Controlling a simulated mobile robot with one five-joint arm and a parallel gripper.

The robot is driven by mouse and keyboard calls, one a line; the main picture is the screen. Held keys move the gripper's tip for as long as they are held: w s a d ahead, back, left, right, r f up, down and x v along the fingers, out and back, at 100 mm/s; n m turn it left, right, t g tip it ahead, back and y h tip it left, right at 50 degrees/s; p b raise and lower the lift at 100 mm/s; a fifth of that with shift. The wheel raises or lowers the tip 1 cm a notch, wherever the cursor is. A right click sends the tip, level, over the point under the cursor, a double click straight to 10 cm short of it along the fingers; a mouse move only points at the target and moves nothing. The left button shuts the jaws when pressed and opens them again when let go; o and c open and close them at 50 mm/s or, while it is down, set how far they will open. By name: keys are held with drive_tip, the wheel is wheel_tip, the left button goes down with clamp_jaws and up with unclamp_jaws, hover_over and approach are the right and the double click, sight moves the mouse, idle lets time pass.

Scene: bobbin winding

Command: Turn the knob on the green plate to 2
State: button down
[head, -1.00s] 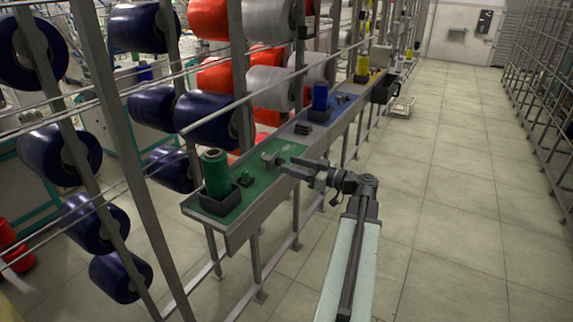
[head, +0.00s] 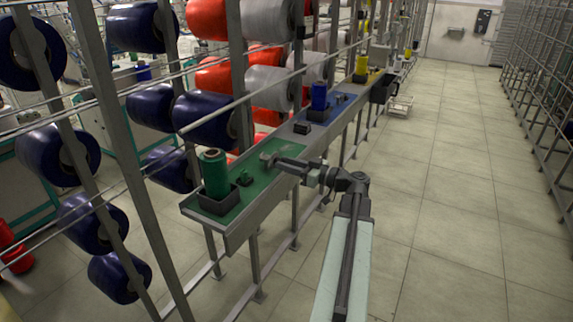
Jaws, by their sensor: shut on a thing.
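The green plate (head: 246,192) is the nearest section of a long narrow shelf, left of centre. A grey knob (head: 267,157) stands on its far part, partly hidden by my gripper. My gripper (head: 277,161) reaches in from the right and its fingers are shut on the knob. The number marks and the knob's pointer are too small to read.
A green bobbin (head: 214,172) stands in a dark holder (head: 222,203) at the plate's near end, with a small dark green part (head: 244,178) beside it. A blue section (head: 331,108) with a blue bobbin (head: 319,96) lies beyond. The aisle floor (head: 455,190) at right is clear.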

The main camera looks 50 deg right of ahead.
drive_tip(key=m, duration=1.1)
drive_tip(key=shift+d, duration=0.1)
idle(0.5)
drive_tip(key=c, duration=1.1)
unclamp_jaws()
drive_tip(key=shift+s, duration=0.15)
drive_tip(key=v, duration=0.7)
drive_tip(key=shift+s, duration=0.3)
